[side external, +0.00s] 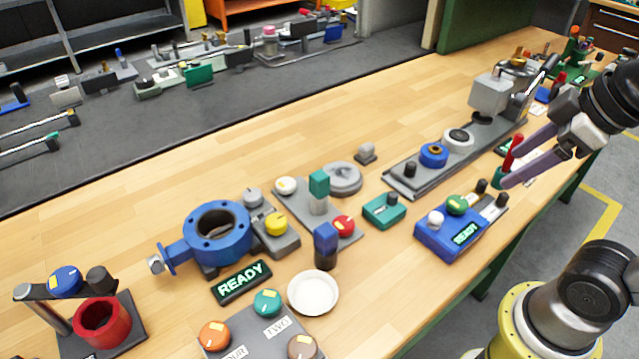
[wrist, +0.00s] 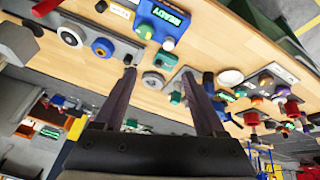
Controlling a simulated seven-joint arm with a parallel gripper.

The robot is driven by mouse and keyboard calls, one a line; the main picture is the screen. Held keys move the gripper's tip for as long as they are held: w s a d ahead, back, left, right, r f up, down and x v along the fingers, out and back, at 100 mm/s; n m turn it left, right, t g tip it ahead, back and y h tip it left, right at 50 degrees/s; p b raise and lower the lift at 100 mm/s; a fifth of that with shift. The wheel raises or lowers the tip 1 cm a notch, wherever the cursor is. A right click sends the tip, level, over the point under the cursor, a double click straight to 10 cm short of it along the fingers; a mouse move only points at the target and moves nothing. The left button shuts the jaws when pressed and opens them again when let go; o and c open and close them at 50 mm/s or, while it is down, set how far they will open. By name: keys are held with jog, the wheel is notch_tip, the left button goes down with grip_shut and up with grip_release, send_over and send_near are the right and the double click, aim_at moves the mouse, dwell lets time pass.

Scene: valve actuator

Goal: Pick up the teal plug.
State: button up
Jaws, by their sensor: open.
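The teal plug (side external: 319,184) has a teal block on top and a grey lower part. It stands upright on a grey plate near the middle of the bench in the side view. In the wrist view, a small teal piece (wrist: 176,97) between my fingers appears to be the same plug. My gripper (side external: 502,167) is at the right of the side view, well away from the plug, with its two long fingers apart and nothing seen held. Both fingers also show in the wrist view (wrist: 159,72).
A blue-topped plug (side external: 325,240) and a red knob (side external: 343,225) stand close to the teal plug. A teal box (side external: 384,211) and a blue READY box (side external: 450,235) lie towards my gripper. The blue valve body (side external: 190,249) is to the left.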

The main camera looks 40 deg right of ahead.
jog(key=w+a+r+n+g, duration=0.1)
jog(key=w+a+r+n, duration=0.1)
jog(key=w+r+n, duration=0.6)
jog(key=n+g, duration=0.4)
jog(key=n, duration=0.2)
send_over(319, 175)
notch_tip(319, 175, down, 7)
jog(key=f, duration=1)
jog(key=shift+a+f, duration=0.1)
jog(key=shift+a, duration=0.15)
jog(key=shift+d+f, duration=0.15)
jog(key=shift+f, duration=1.3)
jog(key=shift+d+f, duration=0.1)
jog(key=shift+f, duration=1.35)
grip_shut()
